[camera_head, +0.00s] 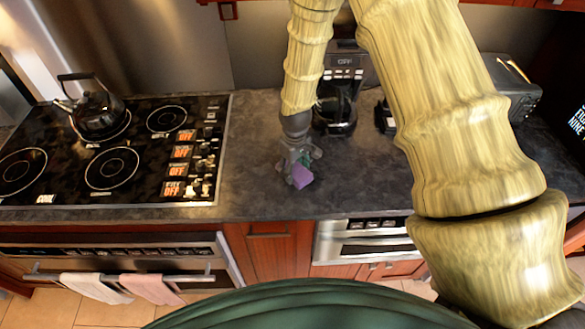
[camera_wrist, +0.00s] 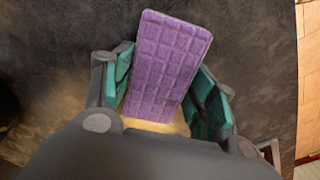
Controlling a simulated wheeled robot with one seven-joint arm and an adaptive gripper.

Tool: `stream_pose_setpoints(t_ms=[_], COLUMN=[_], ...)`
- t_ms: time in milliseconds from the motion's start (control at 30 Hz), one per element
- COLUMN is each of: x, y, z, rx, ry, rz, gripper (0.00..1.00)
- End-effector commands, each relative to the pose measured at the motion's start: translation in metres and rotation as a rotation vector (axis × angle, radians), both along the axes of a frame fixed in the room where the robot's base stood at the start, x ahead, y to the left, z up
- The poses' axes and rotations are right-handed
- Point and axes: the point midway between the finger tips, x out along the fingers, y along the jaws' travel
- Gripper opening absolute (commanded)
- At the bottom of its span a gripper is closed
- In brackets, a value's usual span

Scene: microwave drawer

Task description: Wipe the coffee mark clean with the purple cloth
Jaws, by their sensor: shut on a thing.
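The purple cloth (camera_wrist: 166,62) is a flat, quilted rectangle held between the teal pads of my gripper (camera_wrist: 162,85). In the head view the cloth (camera_head: 302,176) shows as a small purple block at the tip of my gripper (camera_head: 298,160), low over or on the dark counter. I cannot tell whether it touches the counter. In the wrist view a tan, brownish coffee mark (camera_wrist: 68,106) shows on the counter to the left of and beneath the gripper. Part of the mark is hidden by the gripper and cloth. In the head view I cannot make out the mark.
A coffee maker (camera_head: 336,105) stands behind my gripper. A black stovetop (camera_head: 110,150) with a kettle (camera_head: 97,108) is at left. A dark appliance (camera_head: 512,98) stands at right behind my arm. The counter's front edge (camera_head: 270,217) lies just in front of the gripper.

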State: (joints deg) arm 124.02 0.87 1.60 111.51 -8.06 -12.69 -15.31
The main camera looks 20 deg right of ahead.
Motion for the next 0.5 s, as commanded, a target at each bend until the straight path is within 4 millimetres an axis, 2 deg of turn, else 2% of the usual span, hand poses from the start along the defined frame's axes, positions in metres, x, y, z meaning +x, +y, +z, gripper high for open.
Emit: stream_pose_setpoints(t_ms=[500], x=[-0.004], y=[-0.020], z=[-0.001], rx=[-0.001], ry=[0.000], rz=[0.000], gripper=[0.27])
